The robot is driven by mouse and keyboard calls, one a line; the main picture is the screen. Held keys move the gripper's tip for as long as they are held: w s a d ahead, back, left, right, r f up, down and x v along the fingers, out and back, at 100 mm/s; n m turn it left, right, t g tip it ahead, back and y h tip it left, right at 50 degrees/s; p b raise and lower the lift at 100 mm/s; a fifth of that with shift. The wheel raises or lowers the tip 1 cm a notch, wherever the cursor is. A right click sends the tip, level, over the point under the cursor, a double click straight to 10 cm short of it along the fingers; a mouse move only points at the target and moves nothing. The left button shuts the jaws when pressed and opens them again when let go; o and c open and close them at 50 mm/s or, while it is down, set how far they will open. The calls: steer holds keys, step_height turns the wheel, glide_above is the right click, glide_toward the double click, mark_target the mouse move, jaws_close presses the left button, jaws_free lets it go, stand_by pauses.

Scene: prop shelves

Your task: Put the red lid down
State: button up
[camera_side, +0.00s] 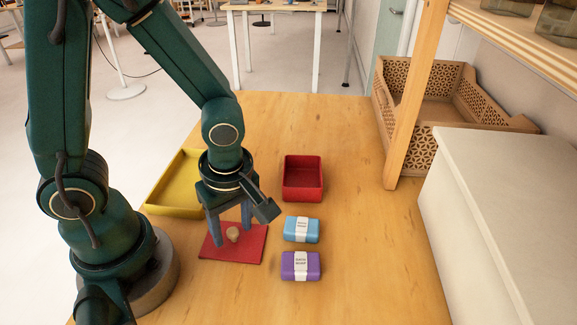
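The red lid (252,246) is a flat square plate with a small round beige knob (233,234) on top. It appears to lie flat on the wooden table, just below my gripper; I cannot tell for sure whether its underside touches the wood. My gripper (231,233) points down over the lid. Its two grey fingers stand apart on either side of the knob, with visible gaps, so it looks open. A red open box (303,190) stands behind and to the right of the lid.
A yellow tray (172,211) lies behind and left of the lid. A blue packet (290,229) and a purple packet (289,270) lie to its right. A patterned wooden crate (409,76), shelf post (412,100) and white cabinet (500,170) stand further right. The table's right front is clear.

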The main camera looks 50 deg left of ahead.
mark_target(241, 246)
steer(key=shift+r, duration=0.1)
step_height(241, 246, up, 14)
steer(key=m+t+h, duration=0.1)
steer(key=m+t, duration=0.4)
steer(key=m, duration=1.3)
steer(key=shift+s+t+h, duration=0.3)
steer(key=shift+s+h, duration=0.1)
